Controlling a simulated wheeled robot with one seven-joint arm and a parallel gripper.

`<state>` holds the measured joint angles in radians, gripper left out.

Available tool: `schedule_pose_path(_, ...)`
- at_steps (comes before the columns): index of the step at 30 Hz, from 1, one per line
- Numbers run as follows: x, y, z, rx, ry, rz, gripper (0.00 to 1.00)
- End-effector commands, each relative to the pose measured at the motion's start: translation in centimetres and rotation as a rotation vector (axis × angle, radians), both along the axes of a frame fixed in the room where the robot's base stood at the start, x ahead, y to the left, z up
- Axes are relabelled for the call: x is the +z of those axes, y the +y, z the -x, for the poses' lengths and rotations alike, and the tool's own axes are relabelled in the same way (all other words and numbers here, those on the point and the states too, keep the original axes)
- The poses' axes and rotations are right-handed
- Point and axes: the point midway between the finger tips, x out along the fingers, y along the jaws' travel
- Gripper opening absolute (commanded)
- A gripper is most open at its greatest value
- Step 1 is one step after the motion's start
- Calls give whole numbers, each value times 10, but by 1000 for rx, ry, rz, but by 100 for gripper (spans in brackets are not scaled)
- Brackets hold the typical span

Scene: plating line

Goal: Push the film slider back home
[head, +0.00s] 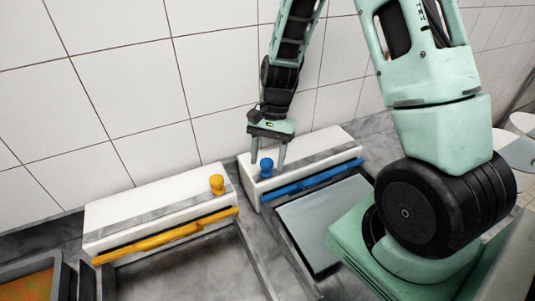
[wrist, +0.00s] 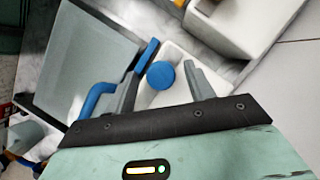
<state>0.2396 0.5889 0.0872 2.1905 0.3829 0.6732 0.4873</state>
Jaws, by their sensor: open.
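A blue slider knob (head: 266,168) stands near the left end of a white film dispenser (head: 318,148) with a blue bar (head: 320,177) along its front. A yellow knob (head: 217,184) stands near the right end of a second white dispenser (head: 150,200) with a yellow bar (head: 165,237). My gripper (head: 268,166) is open and points down at the blue knob, one finger on each side. In the wrist view the blue knob (wrist: 160,75) shows between the fingers. I cannot tell whether a finger touches it.
A grey pane (head: 322,222) in a dark frame lies in front of the blue-barred dispenser. A container with orange contents (head: 28,283) stands at the lower left. A white tiled wall (head: 125,100) rises close behind the dispensers.

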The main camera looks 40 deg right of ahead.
Motion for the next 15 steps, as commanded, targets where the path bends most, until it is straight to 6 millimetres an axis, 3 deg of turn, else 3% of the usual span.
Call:
schedule_pose_path(5,0,0,0,0,0,0,53)
schedule_pose_path(9,0,0,0,0,0,0,14)
schedule_pose_path(11,0,0,0,0,0,0,0)
schedule_pose_path(15,0,-1,0,0,0,0,0)
